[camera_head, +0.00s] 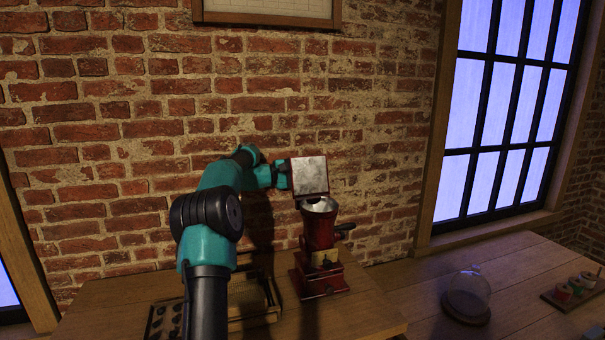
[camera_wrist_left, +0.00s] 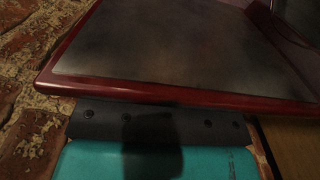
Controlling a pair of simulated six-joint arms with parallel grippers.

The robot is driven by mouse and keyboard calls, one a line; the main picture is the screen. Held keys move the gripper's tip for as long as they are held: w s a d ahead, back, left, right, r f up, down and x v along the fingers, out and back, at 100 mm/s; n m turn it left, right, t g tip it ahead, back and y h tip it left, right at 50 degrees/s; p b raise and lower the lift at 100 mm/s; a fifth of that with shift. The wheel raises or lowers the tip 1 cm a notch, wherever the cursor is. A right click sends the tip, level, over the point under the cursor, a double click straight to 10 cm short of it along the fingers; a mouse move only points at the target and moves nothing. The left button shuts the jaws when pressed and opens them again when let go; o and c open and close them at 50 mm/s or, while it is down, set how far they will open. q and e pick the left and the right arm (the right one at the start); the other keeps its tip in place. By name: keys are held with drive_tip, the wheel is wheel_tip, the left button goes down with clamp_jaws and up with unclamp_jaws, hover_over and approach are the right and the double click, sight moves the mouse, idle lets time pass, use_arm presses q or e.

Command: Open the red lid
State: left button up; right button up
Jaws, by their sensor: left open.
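The red lid (camera_head: 309,176) stands raised and close to upright above the red grinder (camera_head: 320,240), its grey metal face turned to the camera. Below it, the grinder's metal bowl (camera_head: 320,205) is uncovered. My left gripper (camera_head: 284,178) is open at the lid's left edge; the head view does not show clearly whether it touches. In the left wrist view, the lid's red rim and grey face (camera_wrist_left: 185,50) fill the upper part, right beside the dark gripper edge (camera_wrist_left: 160,125). My right gripper is not in view.
The grinder stands on a wooden table (camera_head: 375,312) with a dark crank (camera_head: 345,227) at its right. A wooden tray (camera_head: 248,300) lies left of it, partly behind my arm. A glass dome (camera_head: 467,293) and small jars (camera_head: 575,287) are at the right. A brick wall stands behind.

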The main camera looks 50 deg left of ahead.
use_arm(q)
drive_tip(key=shift+w, duration=0.15)
drive_tip(key=shift+d, duration=0.1)
clamp_jaws()
idle(0.3)
